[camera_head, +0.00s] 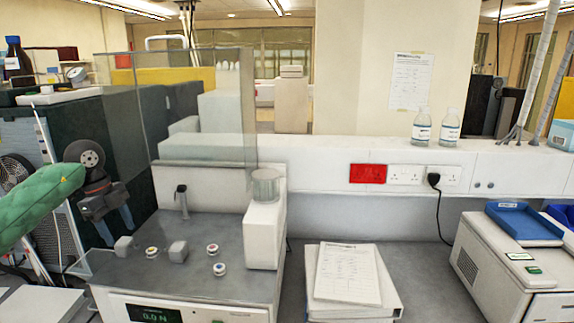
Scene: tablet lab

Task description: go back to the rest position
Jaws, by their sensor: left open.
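My left gripper (117,232) is at the left of the view, with its dark wrist and blue-grey fingers pointing down. Its fingers are spread and nothing shows between them. It hangs by the left edge of a grey-topped bench instrument (215,290), whose small screen reads about 0.0 N. I cannot tell how high the fingertips are above the top. My left arm, with a green sleeve, comes in from the left edge. My right gripper is not in view.
Small round pieces (212,249) and grey blocks (178,251) lie on the instrument top. A clear shield (205,110) rises behind. White binders with a sheet (348,274) lie to the right. A white machine (510,265) with a blue tray (523,222) stands far right.

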